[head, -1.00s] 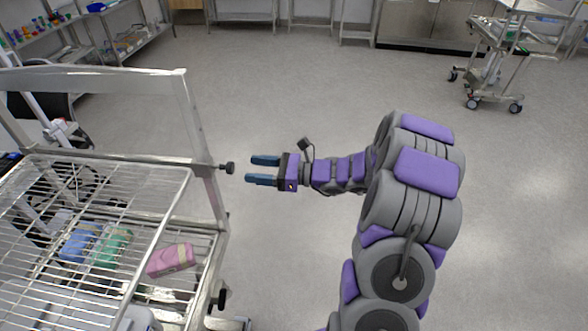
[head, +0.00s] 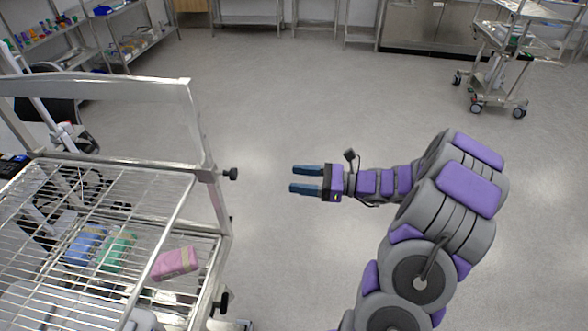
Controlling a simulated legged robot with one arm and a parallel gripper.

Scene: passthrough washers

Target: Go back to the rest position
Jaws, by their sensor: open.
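My gripper (head: 305,179) is in the middle of the head view, pointing left. Its two blue fingers are apart, with nothing between them. It is in free air over the grey floor, to the right of the metal rack's corner post and black knob, with a clear gap. My purple and grey arm runs from the lower right, bends at the right and reaches left.
The metal wire rack (head: 207,205) fills the left side. A pink pack (head: 175,263), a green pack (head: 117,250) and a blue pack (head: 85,245) lie in it. A wheeled cart (head: 497,85) stands at the far right. The floor (head: 330,100) between is clear.

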